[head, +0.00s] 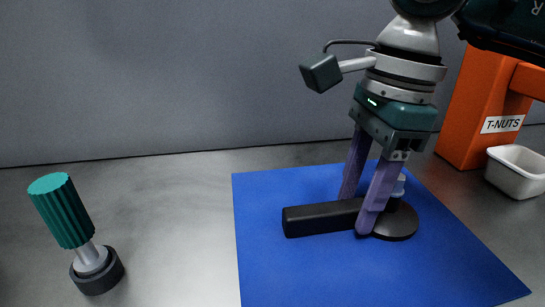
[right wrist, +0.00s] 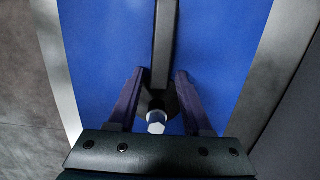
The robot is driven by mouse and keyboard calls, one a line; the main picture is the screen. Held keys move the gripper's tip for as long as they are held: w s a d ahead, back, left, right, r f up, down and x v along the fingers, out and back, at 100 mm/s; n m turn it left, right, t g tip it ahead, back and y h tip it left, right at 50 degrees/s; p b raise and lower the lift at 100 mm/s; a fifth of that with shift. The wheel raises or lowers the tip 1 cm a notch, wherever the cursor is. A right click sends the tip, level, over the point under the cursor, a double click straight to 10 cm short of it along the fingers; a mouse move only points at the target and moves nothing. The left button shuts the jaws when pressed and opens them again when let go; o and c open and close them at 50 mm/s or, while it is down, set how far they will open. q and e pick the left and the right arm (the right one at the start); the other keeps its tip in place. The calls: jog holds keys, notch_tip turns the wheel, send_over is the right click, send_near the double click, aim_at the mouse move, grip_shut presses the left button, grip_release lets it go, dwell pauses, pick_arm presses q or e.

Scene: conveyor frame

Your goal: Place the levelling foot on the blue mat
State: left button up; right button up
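A standing piece with a ribbed teal cylinder, grey stem and thick round black base (head: 74,228) is at the left of the head view, on the grey surface beside the mat. It looks like the levelling foot. The blue mat (head: 290,268) holds another part, a black bar with a round black disc (head: 322,218) and a pale stud; the stud's hex top shows in the right wrist view (right wrist: 156,122). My right gripper (head: 357,213) points down at the mat, its purple fingers on either side of the bar near the disc. Contact is unclear. My left gripper is not visible.
An orange stand labelled T-NUTS (head: 482,105) is at the back right, with a small white bin (head: 517,170) beside it. A grey wall (head: 150,80) closes the back. Bare grey surface lies between the standing piece and the mat.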

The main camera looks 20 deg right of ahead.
jog(key=shift+o, duration=0.5)
jog(key=shift+r, duration=0.15)
jog(key=shift+r, duration=0.25)
notch_tip(320, 180, up, 12)
jog(key=d+p, duration=0.1)
jog(key=shift+s+d+f, duration=0.2)
jog(key=shift+f, duration=0.05)
